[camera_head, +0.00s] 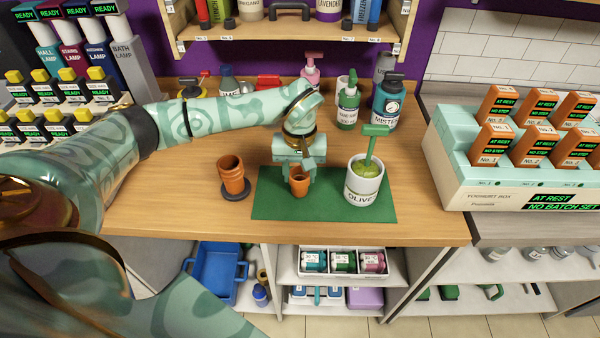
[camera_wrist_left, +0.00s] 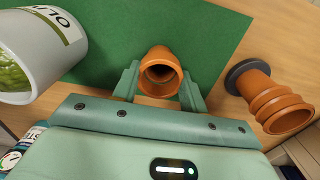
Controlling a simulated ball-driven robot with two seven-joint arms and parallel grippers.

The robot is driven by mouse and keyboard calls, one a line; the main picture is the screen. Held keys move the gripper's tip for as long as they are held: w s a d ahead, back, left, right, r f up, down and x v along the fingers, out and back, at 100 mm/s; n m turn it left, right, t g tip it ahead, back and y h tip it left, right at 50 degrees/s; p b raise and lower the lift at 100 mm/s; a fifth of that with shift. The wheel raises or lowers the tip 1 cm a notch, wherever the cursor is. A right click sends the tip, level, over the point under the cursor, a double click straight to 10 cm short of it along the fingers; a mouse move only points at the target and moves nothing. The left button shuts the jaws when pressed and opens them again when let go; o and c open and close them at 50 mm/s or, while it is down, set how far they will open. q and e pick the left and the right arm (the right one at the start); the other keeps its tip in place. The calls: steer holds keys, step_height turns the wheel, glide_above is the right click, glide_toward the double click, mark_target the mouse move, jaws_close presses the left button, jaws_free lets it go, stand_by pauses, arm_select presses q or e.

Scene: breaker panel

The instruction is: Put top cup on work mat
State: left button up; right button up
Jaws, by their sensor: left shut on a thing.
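A small terracotta cup (camera_head: 299,187) is between the fingers of my left gripper (camera_head: 299,176), over the green work mat (camera_head: 325,212). In the left wrist view the cup (camera_wrist_left: 160,72) shows its open mouth between the two fingers of the gripper (camera_wrist_left: 160,90), which is shut on it. I cannot tell whether its base touches the mat. A stack of terracotta cups (camera_head: 232,174) stands on a dark round base to the left of the mat; the stack also shows in the left wrist view (camera_wrist_left: 275,103). My right gripper is not in view.
A white pot labelled OLIVE (camera_head: 362,184) with a green handled tool stands on the mat, right of the gripper. Bottles, including a blue one (camera_head: 388,103), line the back of the wooden counter (camera_head: 425,215). A box of orange units (camera_head: 480,175) stands at the right.

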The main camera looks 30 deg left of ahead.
arm_select(q)
steer(key=shift+f, duration=0.1)
steer(key=o, duration=1.3)
step_height(320, 180, up, 12)
steer(key=shift+r+p, duration=0.15)
steer(key=shift+p, duration=0.95)
